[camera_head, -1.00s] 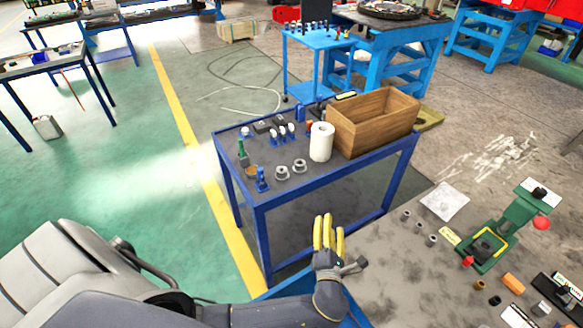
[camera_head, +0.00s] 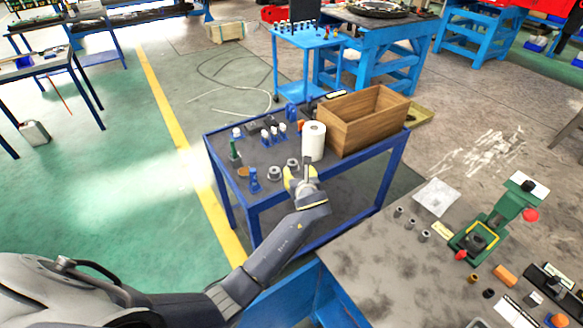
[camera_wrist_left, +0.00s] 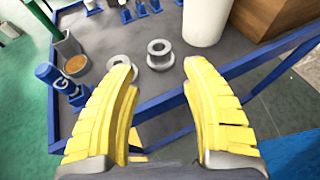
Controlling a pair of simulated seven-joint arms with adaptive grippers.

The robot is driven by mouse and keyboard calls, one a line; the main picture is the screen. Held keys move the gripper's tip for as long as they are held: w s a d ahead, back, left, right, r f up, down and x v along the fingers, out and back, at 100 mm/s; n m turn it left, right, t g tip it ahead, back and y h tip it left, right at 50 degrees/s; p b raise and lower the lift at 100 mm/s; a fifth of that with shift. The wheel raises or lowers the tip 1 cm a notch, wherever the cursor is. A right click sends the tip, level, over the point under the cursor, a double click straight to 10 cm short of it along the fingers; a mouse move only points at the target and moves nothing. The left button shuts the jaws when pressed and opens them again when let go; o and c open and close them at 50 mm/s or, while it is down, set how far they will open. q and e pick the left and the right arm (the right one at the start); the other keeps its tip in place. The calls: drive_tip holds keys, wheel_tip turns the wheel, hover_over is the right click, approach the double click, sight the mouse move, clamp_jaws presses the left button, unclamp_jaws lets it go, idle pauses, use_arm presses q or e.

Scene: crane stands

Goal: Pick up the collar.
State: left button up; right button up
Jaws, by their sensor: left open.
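Two grey ring-shaped metal parts stand side by side near the front edge of the blue table (camera_head: 345,178). In the left wrist view, one is a flanged collar (camera_wrist_left: 159,50) with a raised hub and centre hole. The other is a ring (camera_wrist_left: 118,62) to its left, partly covered by my left finger. They also show in the head view as the collar (camera_head: 293,163) and the ring (camera_head: 274,174). My left gripper (camera_wrist_left: 158,72) has yellow fingers spread open and empty. It points at the collar, which appears just beyond and between the fingertips. My right gripper is not in view.
A white roll (camera_head: 314,142) stands just right of the collar, with a wooden box (camera_head: 366,125) behind it. A blue bottle-like item (camera_head: 254,180) and an orange-brown dish (camera_wrist_left: 76,65) are to the left. The table's raised blue rim (camera_wrist_left: 148,133) runs below the fingers.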

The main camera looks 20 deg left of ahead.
sight(292, 161)
use_arm(q)
drive_tip(key=shift+x, duration=5.9)
drive_tip(key=shift+o, duration=0.2)
clamp_jaws()
